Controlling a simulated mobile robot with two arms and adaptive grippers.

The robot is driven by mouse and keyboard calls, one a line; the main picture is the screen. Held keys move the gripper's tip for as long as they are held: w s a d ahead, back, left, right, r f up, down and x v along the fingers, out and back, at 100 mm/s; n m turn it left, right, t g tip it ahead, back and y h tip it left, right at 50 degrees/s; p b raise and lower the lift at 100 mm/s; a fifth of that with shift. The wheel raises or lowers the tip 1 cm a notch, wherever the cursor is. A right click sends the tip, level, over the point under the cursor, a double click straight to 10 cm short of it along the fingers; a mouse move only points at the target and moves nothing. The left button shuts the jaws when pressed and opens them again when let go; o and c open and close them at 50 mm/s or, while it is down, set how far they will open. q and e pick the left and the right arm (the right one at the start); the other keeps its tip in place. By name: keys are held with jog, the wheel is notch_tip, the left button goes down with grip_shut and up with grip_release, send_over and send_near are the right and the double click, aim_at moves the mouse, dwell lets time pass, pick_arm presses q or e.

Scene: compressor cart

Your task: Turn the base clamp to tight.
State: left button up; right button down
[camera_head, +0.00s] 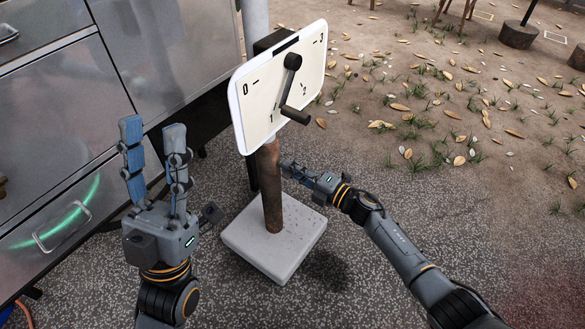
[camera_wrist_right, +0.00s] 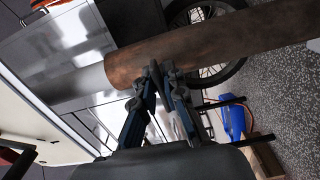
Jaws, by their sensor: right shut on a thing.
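A white panel (camera_head: 255,104) marked 0 to 3, with a dark crank handle (camera_head: 290,85) on its face, is fixed to a rusty brown post (camera_head: 270,187). The post stands on a pale square base (camera_head: 255,250). My right gripper (camera_head: 292,170) is at the right side of the post, below the panel. In the right wrist view its fingertips (camera_wrist_right: 160,75) close around a thin dark bar in front of the post (camera_wrist_right: 200,52). The bar looks like the base clamp's lever; the fingers hide most of it. My left gripper (camera_head: 153,127) is open and empty, pointing up, left of the post.
Metal drawer cabinets (camera_head: 75,130) stand at the left. A wheel (camera_wrist_right: 210,70) and a blue object (camera_wrist_right: 232,118) show behind the post in the right wrist view. Speckled paving surrounds the base, and leaf-strewn bare ground (camera_head: 450,100) is open at the right.

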jog(key=c, duration=1.5)
grip_release()
jog(key=shift+d, duration=0.1)
jog(key=v, duration=1.2)
